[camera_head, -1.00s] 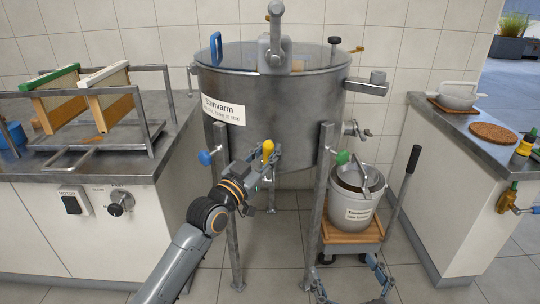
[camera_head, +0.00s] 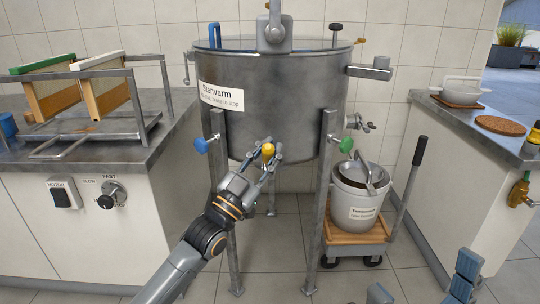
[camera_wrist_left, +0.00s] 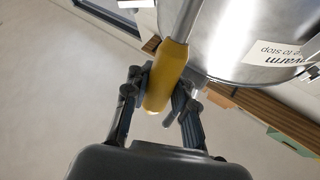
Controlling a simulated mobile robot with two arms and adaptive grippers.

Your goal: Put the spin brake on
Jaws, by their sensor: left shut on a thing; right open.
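A steel drum (camera_head: 275,95) with a white label stands on legs in the middle. A lever with a yellow grip (camera_head: 267,151) sticks out at the drum's lower front. I take this to be the spin brake. My left gripper (camera_head: 270,156) is shut on the yellow grip. In the left wrist view the yellow grip (camera_wrist_left: 168,80) lies between the fingers, its grey rod running up toward the drum. The rod's far end is hidden in both views. My right gripper (camera_head: 420,275) is open and empty, low at the right.
A blue knob (camera_head: 201,145) and a green knob (camera_head: 346,144) flank the drum's front legs. A pail (camera_head: 357,205) stands on a wooden trolley (camera_head: 352,235) with an upright handle. Counters stand on both sides. The left one has a motor switch (camera_head: 64,194) and speed dial.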

